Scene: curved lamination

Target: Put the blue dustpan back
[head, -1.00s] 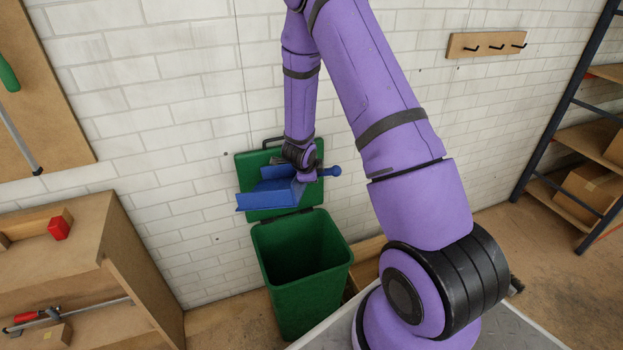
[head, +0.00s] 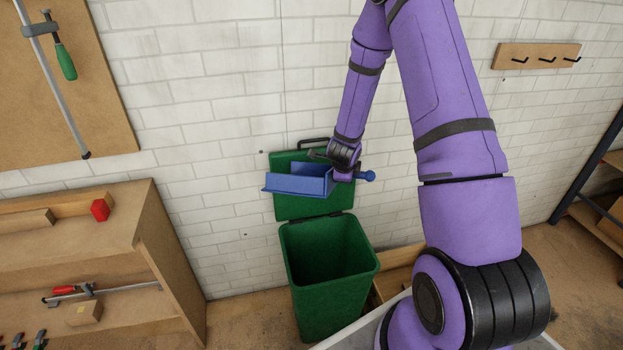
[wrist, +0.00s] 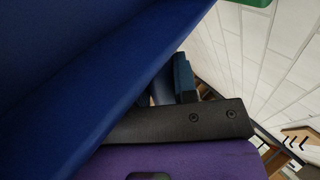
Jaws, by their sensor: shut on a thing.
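The blue dustpan (head: 297,183) hangs in the air in front of the raised lid of the green bin, its pan to the left and its knobbed handle to the right. My gripper (head: 343,172) is shut on the dustpan near its handle; the fingertips are mostly hidden in the head view. In the wrist view the dustpan (wrist: 90,75) fills the upper left, and the dark gripper body (wrist: 180,121) lies below it. A wooden rack with black hooks (head: 537,57) is fixed to the brick wall at the upper right, its hooks empty.
The open green bin (head: 330,275) stands below the dustpan, its lid (head: 300,207) leaning up by the wall. A wooden workbench (head: 100,235) with clamps and a red block (head: 100,210) is at left. Shelving (head: 598,150) is at right. The wall between bin and hook rack is bare.

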